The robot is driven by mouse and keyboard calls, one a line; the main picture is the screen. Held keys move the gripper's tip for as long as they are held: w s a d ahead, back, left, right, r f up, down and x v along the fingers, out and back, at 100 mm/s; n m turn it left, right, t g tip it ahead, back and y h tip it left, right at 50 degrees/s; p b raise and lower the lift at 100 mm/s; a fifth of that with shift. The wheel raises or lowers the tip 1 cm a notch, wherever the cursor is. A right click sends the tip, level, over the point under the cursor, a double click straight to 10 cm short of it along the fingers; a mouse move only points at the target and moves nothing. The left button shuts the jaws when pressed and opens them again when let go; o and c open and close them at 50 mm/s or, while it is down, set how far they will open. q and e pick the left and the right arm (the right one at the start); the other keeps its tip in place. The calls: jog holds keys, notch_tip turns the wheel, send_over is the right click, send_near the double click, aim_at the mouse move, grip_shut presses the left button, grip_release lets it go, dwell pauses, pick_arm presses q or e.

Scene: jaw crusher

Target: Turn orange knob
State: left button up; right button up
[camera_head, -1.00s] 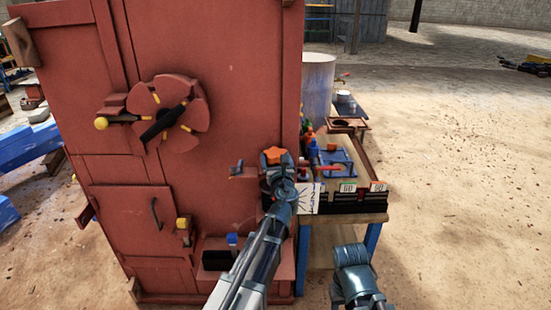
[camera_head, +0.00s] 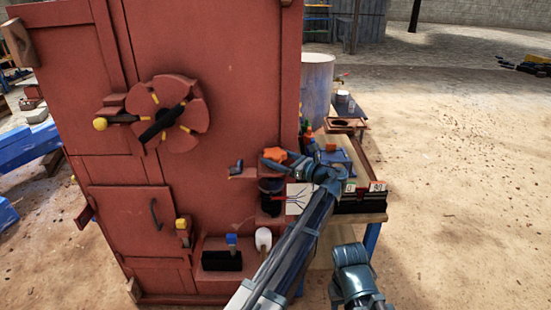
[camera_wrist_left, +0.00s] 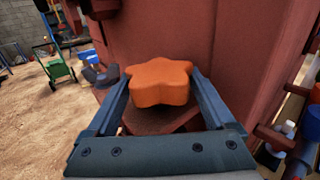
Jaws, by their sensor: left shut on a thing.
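The orange knob (camera_head: 275,154) is star-shaped and sits at the right edge of the red machine's front (camera_head: 235,110). In the left wrist view the knob (camera_wrist_left: 160,82) lies between the two fingers, above a dark red support. My left gripper (camera_head: 281,158) is shut on the knob, reaching it from the right side in the head view. The fingers also show in the left wrist view (camera_wrist_left: 158,88), one on each side of the knob. The knob's lower part is hidden. My right gripper's fingers are not seen; only part of my right arm shows at the bottom.
A large round handwheel (camera_head: 170,113) and a small door (camera_head: 135,220) are on the machine's front. A white cup (camera_head: 263,239) stands on a low ledge. A workbench (camera_head: 375,217) with small items is at the right. Open sandy ground lies farther right.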

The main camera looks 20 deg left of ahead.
pick_arm(q)
jog(key=n+g, duration=0.1)
jog(key=n+g+y, duration=0.1)
jog(key=g, duration=0.1)
jog(key=n+g, duration=0.1)
jog(key=g, duration=0.1)
jog(key=shift+w+d, duration=0.1)
jog(key=shift+w, duration=0.25)
jog(key=shift+n+g, duration=1.1)
jog(key=shift+g, duration=0.4)
jog(key=shift+s+n+g, duration=0.15)
jog(key=shift+n+g, duration=0.15)
jog(key=shift+g, duration=0.2)
jog(key=o, duration=1.1)
